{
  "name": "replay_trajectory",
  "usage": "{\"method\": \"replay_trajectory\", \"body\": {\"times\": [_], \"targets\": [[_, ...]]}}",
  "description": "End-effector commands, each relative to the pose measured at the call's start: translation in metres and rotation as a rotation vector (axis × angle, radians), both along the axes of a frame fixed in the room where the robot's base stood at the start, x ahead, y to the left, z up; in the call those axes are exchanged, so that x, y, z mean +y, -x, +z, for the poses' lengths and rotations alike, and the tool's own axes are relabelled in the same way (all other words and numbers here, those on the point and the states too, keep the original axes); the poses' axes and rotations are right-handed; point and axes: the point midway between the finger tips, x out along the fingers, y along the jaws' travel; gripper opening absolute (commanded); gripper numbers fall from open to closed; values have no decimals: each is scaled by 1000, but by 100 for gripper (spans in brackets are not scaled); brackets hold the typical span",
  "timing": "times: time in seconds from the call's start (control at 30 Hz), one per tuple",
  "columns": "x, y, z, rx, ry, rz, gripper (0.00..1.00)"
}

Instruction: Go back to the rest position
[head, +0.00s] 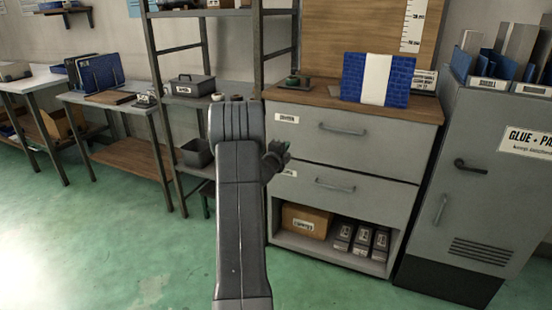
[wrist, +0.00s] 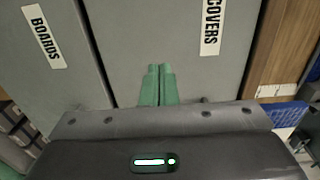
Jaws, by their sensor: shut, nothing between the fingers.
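My gripper (wrist: 159,72) shows in the wrist view as two green fingers pressed together, with nothing between them. They point at the grey drawer front labelled COVERS; I cannot tell how far off it is. In the head view my arm rises through the middle, and a dark part of my gripper (head: 276,157) shows beside it, in front of the drawer cabinet. The upper drawer (head: 345,135) and the lower drawer (head: 350,190) look shut. The upper drawer's COVERS label (wrist: 210,27) and the lower one's BOARDS label (wrist: 43,36) show in the wrist view.
A blue block with a white band (head: 351,78) stands on the wooden cabinet top (head: 428,108). Below the drawers, an open shelf holds a cardboard box (head: 306,221) and several grey boxes. A grey locker (head: 478,195) stands right. Benches stand left; the green floor (head: 110,250) is clear.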

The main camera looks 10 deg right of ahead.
Motion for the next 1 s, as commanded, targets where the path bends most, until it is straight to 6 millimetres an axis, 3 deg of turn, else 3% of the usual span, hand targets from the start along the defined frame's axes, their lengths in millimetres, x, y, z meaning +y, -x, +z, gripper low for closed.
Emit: {"method": "replay_trajectory", "body": {"times": [0.4,1.0], "targets": [[37,52,1,1,-1,2,0],[41,59,0,-1,-1,1,0]]}}
